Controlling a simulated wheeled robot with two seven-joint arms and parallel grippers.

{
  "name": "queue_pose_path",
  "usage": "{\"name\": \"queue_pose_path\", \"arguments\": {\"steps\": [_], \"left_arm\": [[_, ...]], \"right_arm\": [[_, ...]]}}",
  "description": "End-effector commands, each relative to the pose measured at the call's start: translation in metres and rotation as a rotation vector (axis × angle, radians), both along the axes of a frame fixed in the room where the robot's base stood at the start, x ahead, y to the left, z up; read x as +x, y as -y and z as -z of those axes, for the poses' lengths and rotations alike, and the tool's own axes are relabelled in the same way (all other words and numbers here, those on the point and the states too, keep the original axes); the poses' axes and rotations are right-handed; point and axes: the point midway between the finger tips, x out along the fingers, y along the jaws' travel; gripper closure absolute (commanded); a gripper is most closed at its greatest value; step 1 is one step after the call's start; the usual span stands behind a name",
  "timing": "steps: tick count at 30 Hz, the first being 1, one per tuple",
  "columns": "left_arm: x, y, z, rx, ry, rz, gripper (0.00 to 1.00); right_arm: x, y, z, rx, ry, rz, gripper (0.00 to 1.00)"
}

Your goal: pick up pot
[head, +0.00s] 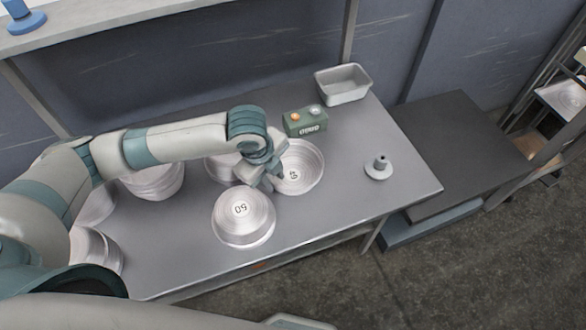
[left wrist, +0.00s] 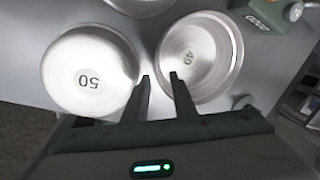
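A round metal pot marked 49 (head: 302,168) stands on the metal table, partly behind my left gripper (head: 272,181). The same pot marked 49 (left wrist: 210,60) is at the upper middle of the left wrist view. A second pot marked 50 (head: 243,216) stands just nearer and to the left; it also shows in the left wrist view (left wrist: 88,72). My left gripper is open. In the left wrist view its fingers (left wrist: 160,78) straddle the near-left rim of the pot marked 49, one finger over its inside, the other in the gap between the pots. Contact cannot be told.
More metal pots (head: 155,182) stand at the table's left, partly hidden by my arm. A green box with buttons (head: 305,122) and a grey bin (head: 342,84) stand at the back. A small grey cone-shaped piece (head: 379,169) stands at right. The table's right end is mostly clear.

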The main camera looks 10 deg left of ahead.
Motion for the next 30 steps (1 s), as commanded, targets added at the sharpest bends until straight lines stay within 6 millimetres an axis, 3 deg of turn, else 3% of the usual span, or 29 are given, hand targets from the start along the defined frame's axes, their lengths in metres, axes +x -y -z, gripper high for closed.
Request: {"name": "queue_pose_path", "arguments": {"steps": [14, 21, 30], "left_arm": [[0.001, 0.0, 0.006, 0.0, -0.002, 0.0, 0.76], [0.006, -0.005, 0.03, 0.001, -0.003, -0.001, 0.76], [0.011, -0.003, 0.054, 0.001, -0.001, 0.001, 0.76]], "right_arm": [[-0.001, 0.002, -0.003, -0.002, -0.001, 0.0, 0.69], [-0.001, 0.002, -0.019, -0.001, -0.002, 0.0, 0.69], [-0.001, 0.0, -0.022, 0.0, -0.001, 0.0, 0.69]]}}
